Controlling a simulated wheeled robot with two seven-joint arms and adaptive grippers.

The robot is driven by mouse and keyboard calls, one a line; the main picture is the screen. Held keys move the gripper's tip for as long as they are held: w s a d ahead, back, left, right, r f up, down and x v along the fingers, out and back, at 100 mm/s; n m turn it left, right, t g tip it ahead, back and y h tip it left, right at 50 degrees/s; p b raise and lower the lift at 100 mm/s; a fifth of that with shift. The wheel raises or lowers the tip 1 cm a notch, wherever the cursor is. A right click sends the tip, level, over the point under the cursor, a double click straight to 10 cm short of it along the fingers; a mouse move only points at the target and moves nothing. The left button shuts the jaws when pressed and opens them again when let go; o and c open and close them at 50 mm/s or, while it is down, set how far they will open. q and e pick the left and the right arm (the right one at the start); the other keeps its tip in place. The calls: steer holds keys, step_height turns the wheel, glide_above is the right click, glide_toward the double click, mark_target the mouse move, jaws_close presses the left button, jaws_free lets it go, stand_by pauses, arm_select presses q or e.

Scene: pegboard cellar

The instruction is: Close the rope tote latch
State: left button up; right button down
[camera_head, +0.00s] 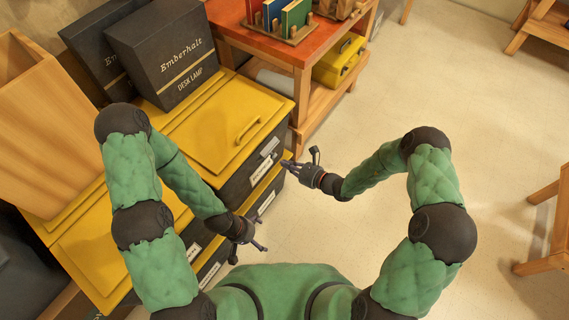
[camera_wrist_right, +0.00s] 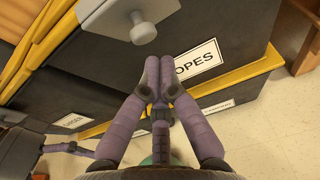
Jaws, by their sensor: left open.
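The rope tote (camera_head: 236,182) is a black bin with a yellow lid, on top of another tote. Its white ROPES label (camera_wrist_right: 197,62) faces me in the right wrist view. A grey latch plate (camera_wrist_right: 128,18) with a round knob is on its front above the label; it also shows small in the head view (camera_head: 269,147). I cannot tell whether it is fastened. My right gripper (camera_head: 299,160) is in front of the tote, thumb apart from the fingers and empty; its fingers (camera_wrist_right: 158,82) are below the latch, apart from it. My left gripper (camera_head: 248,241) is open and empty, lower down beside the neighbouring totes.
Another yellow-lidded tote (camera_head: 85,262) stands at the left. Black desk lamp boxes (camera_head: 160,45) stand on the totes at the back. A wooden bench (camera_head: 262,40) with a red top holds books; a yellow case (camera_head: 338,62) is on its shelf.

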mark_target(276, 155)
steer(key=shift+w+a+r, duration=0.35)
steer(key=shift+a, duration=0.2)
steer(key=shift+r, duration=0.1)
steer(key=r+h+p, duration=0.1)
steer(key=p, duration=0.1)
steer(key=r+g+h+p, duration=0.1)
steer(key=p, duration=0.1)
steer(key=r+g+p, duration=0.1)
steer(key=p, duration=0.1)
steer(key=shift+w+a+h+p, duration=0.3)
steer(key=shift+a+h+p, duration=0.1)
steer(key=shift+w+a+r+g+h+p, duration=0.6)
steer(key=shift+a+r+h+p, duration=0.25)
steer(key=shift+p, duration=0.25)
steer(key=shift+d+r, duration=0.1)
steer(key=shift+r, duration=0.05)
